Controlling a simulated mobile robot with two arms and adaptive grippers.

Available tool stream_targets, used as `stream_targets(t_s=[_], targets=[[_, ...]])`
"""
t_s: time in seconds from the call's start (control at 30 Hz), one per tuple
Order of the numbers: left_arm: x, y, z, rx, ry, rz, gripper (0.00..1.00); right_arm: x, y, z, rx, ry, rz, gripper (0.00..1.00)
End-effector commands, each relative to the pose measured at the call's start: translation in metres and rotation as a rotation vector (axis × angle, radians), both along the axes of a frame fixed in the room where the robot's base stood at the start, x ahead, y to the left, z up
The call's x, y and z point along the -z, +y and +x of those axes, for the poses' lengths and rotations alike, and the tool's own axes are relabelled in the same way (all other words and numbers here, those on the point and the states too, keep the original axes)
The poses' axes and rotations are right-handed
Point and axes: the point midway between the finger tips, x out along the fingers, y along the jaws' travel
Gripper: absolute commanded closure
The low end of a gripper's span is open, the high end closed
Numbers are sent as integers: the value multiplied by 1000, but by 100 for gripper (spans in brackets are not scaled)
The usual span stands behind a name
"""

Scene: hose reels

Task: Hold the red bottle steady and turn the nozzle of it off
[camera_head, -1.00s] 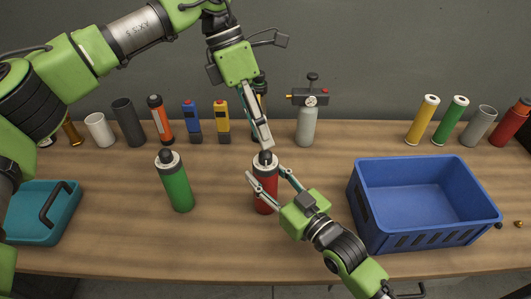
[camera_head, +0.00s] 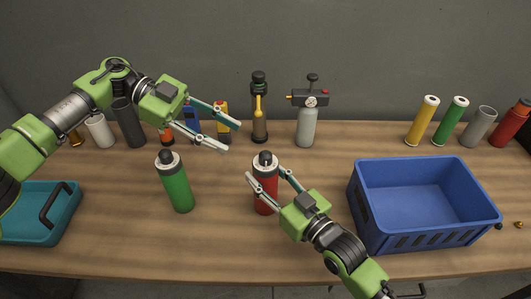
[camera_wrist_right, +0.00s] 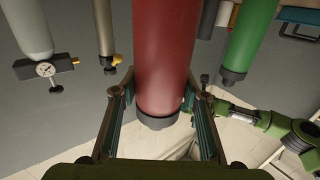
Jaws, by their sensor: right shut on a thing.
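The red bottle (camera_head: 266,185) stands upright on the table, with a grey collar and a dark nozzle (camera_head: 265,158) on top. My right gripper (camera_head: 268,176) is shut on the red bottle, one finger on each side of its body. In the right wrist view the red bottle (camera_wrist_right: 164,60) fills the middle between the two fingers (camera_wrist_right: 158,95). My left gripper (camera_head: 234,138) is open and empty, up and to the left of the red bottle, apart from it. Whether the nozzle is on or off cannot be told.
A green bottle (camera_head: 175,183) stands to the left of the red one. A blue crate (camera_head: 425,225) is at the right and a teal toolbox (camera_head: 32,228) at the left. Tubes, a brown bottle (camera_head: 259,115) and a grey gauge bottle (camera_head: 306,125) line the back.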

Motion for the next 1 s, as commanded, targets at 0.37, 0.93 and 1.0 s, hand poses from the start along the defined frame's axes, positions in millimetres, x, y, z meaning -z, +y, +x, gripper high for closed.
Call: stream_targets(t_s=[0.37, 0.93, 1.0], targets=[[7, 2, 2, -126, 194, -7, 62, 0, 0, 0, -1, 1, 0, 88], [45, -87, -17, -126, 192, -7, 62, 0, 0, 0, -1, 1, 0, 88], [47, -91, -18, -126, 191, -6, 62, 0, 0, 0, 0, 1, 0, 88]])
